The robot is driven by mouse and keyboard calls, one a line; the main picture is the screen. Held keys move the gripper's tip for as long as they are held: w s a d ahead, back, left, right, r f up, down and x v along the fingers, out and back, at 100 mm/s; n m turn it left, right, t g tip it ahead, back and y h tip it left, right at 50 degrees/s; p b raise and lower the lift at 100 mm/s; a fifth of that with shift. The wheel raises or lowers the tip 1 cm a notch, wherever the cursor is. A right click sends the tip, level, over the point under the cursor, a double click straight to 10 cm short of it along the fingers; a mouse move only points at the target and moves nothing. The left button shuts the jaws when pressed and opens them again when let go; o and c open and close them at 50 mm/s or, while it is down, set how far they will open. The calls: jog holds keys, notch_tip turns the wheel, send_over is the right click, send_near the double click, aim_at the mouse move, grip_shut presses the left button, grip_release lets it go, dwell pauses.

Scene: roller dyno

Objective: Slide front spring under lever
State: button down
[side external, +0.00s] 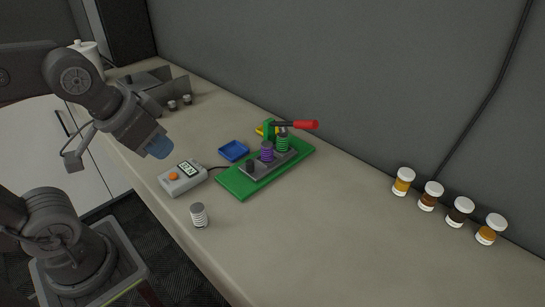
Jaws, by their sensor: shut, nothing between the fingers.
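A lever with a red handle (305,125) is mounted on a green post at the far end of a green base (236,186). A green spring (282,143) stands on the base's grey plate below the lever. A purple spring (267,152) stands on the same plate, nearer the camera. A white and grey spring (199,216) stands upright alone on the bench near its front edge. Which one the task calls the front spring is not clear. My gripper (158,148) is shut and empty, raised left of the base, apart from all springs. Its fingertips are small in view.
A grey meter with an orange button (173,176) sits left of the base, with a cable to it. A blue tray (233,151) lies behind the meter. Several jars (431,196) stand at right by the wall. The bench between base and jars is clear.

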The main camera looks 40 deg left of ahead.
jog(key=c, duration=1.8)
grip_release()
jog(key=shift+o, duration=0.6)
jog(key=shift+w+r, duration=0.1)
jog(key=shift+w, duration=0.05)
jog(key=o, duration=0.7)
jog(key=w+a+n+g, duration=0.1)
jog(key=w+g, duration=0.1)
jog(key=w, duration=0.8)
jog(key=shift+r+g, duration=0.35)
jog(key=shift+g, duration=0.05)
jog(key=n+g, duration=0.2)
jog(key=g, duration=0.1)
send_over(250, 161)
notch_tip(250, 161, down, 6)
notch_tip(250, 161, down, 14)
jog(key=shift+s+r, duration=0.1)
jog(key=shift+r, duration=0.05)
jog(key=shift+c, duration=0.3)
grip_shut()
